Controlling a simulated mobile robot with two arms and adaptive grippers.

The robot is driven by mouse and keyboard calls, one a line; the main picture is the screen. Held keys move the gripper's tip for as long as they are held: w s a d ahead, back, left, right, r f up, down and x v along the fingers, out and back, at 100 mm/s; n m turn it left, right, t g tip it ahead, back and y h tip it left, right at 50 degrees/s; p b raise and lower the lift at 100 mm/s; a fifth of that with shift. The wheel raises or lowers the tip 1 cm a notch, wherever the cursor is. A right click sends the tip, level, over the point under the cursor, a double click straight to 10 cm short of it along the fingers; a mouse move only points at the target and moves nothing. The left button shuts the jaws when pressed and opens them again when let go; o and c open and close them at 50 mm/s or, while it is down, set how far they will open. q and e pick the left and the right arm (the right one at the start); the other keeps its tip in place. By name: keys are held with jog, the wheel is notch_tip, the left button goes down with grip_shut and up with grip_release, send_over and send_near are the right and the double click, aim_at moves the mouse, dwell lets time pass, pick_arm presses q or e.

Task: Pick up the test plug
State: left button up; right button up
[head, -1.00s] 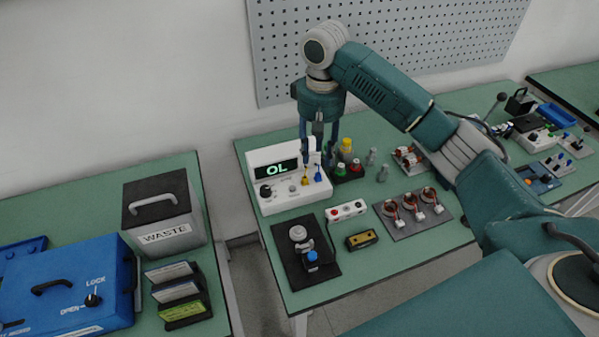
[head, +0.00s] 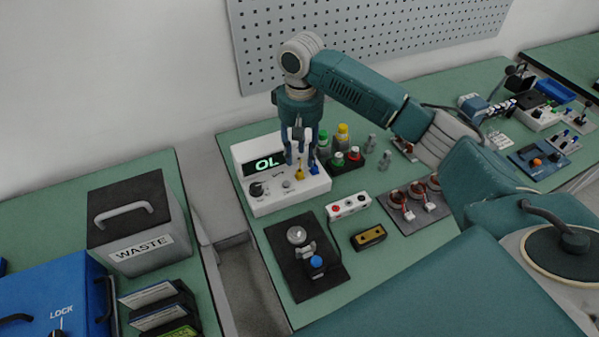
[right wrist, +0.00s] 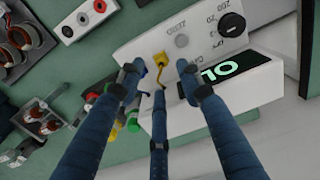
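A white meter box (head: 262,201) with a lit display reading "OL" stands on the green bench. My right gripper (head: 305,158) points down over this end. In the right wrist view, the fingers of my right gripper (right wrist: 159,76) are spread, with the yellow plug (right wrist: 160,59) between and beyond their tips. No finger clearly touches it. The blue plug is not clear there. My left gripper is not in view.
Green and red-topped parts (head: 338,159) stand close right of the meter. A black plate (head: 287,262) with a blue-knobbed fixture, a white button box (head: 348,206) and a yellow-black block (head: 368,237) lie in front. A waste bin (head: 140,217) stands on the left bench.

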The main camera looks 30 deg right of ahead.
aim_at(300, 170)
jog(key=shift+f, duration=0.4)
jog(key=f, duration=0.1)
jog(key=f+p, duration=0.1)
jog(key=f, duration=0.3)
jog(key=shift+w+d+p, duration=0.1)
jog(key=shift+w+p, duration=0.15)
jog(key=shift+p, duration=0.15)
jog(key=shift+f, duration=0.25)
grip_shut()
